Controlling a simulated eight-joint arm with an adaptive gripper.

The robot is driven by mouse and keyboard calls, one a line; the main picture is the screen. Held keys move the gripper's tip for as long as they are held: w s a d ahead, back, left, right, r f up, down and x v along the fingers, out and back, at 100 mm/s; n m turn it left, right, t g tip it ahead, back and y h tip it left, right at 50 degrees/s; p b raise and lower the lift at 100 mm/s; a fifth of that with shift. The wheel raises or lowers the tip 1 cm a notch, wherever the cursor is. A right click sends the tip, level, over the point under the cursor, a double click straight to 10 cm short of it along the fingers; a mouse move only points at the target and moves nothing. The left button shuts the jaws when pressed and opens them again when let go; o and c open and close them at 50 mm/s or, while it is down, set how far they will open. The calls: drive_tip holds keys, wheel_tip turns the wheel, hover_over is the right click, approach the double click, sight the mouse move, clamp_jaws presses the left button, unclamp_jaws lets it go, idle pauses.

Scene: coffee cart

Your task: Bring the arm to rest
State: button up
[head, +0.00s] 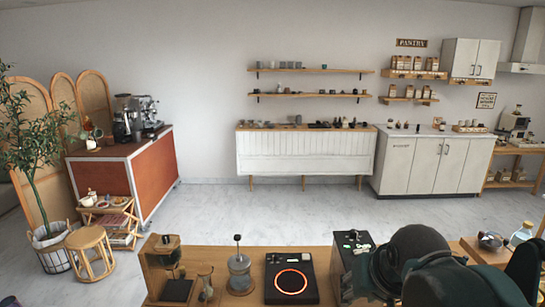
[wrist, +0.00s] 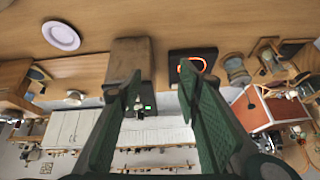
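My arm (head: 425,265) reaches in over the lower right of the head view, and its dark bulk hides part of the counter. I cannot make out the fingertips there. In the wrist view, which is upside down, my gripper (wrist: 163,75) shows two green ribbed fingers spread wide apart. Nothing is held between them. Behind the gap are a boxy brown-grey machine (wrist: 128,60) with a small green light and the room beyond. The right fingertip overlaps the black plate with a glowing orange ring (wrist: 178,55) in the picture; I cannot tell the distance between them.
The wooden counter (head: 222,257) carries the black ring plate (head: 275,292), a glass vessel with a plunger (head: 239,270), a wooden stand (head: 157,258) and the boxy machine (head: 345,242). A glass flask (head: 522,234) stands right of my arm. A white plate (wrist: 61,35) lies on bare counter.

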drive_tip(key=s+d+f+n+t, duration=0.1)
drive_tip(key=s+f, duration=0.2)
drive_tip(key=s, duration=0.3)
drive_tip(key=shift+d+f, duration=0.25)
drive_tip(key=shift+f, duration=0.1)
idle(1.0)
